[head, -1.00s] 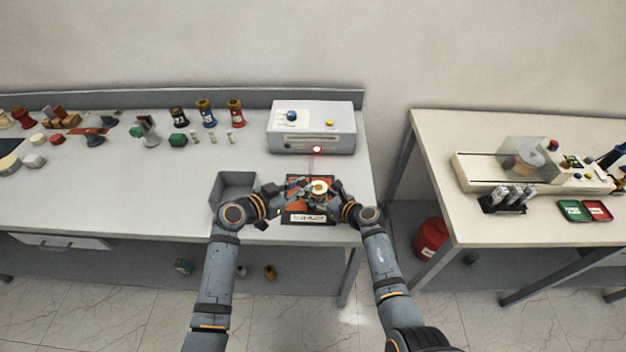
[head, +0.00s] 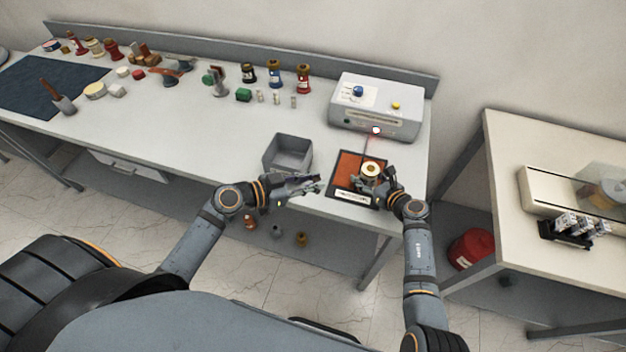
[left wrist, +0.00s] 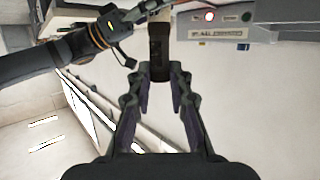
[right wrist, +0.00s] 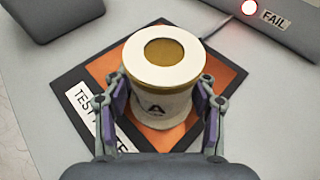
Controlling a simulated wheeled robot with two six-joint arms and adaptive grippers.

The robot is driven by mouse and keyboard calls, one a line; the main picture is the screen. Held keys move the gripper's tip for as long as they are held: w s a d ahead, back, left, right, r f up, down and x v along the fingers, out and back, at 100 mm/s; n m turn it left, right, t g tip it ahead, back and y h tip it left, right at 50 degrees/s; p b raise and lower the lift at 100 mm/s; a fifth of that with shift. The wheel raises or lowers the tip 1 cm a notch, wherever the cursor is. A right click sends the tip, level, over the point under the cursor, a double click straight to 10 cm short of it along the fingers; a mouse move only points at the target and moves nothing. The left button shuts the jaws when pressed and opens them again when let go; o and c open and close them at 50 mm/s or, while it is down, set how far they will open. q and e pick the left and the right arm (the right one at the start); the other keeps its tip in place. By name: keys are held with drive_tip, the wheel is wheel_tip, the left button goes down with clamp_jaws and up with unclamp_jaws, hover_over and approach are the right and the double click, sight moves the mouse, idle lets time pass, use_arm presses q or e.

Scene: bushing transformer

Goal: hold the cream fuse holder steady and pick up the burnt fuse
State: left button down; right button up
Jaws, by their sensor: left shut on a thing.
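The cream fuse holder (head: 372,168) stands upright on the orange test pad (head: 349,168). In the right wrist view the holder (right wrist: 163,65) has a pale rim around a round brown-gold centre. My right gripper (right wrist: 164,105) has one finger against each side of its body, below the rim. My left gripper (head: 308,184) is to the left of the holder, near the pad's left edge. In the left wrist view its fingertips (left wrist: 159,75) are shut on a dark, blackened cylinder, the burnt fuse (left wrist: 159,45), clear of the holder.
A grey open bin (head: 288,153) stands left of the pad. The tester box (head: 376,106) stands behind it, with a lit red lamp and a FAIL label (right wrist: 273,17). Coloured bushings and small fuses (head: 277,98) stand farther left. A second table (head: 500,150) is at the right.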

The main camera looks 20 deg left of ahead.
drive_tip(key=shift+o, duration=0.9)
drive_tip(key=shift+f, duration=0.2)
drive_tip(key=shift+r, duration=0.1)
drive_tip(key=v, duration=1.1)
drive_tip(key=shift+s+d, duration=0.1)
drive_tip(key=shift+d, duration=0.15)
drive_tip(key=shift+s+d+r, duration=0.1)
drive_tip(key=shift+s+d, duration=0.1)
drive_tip(key=shift+s, duration=0.05)
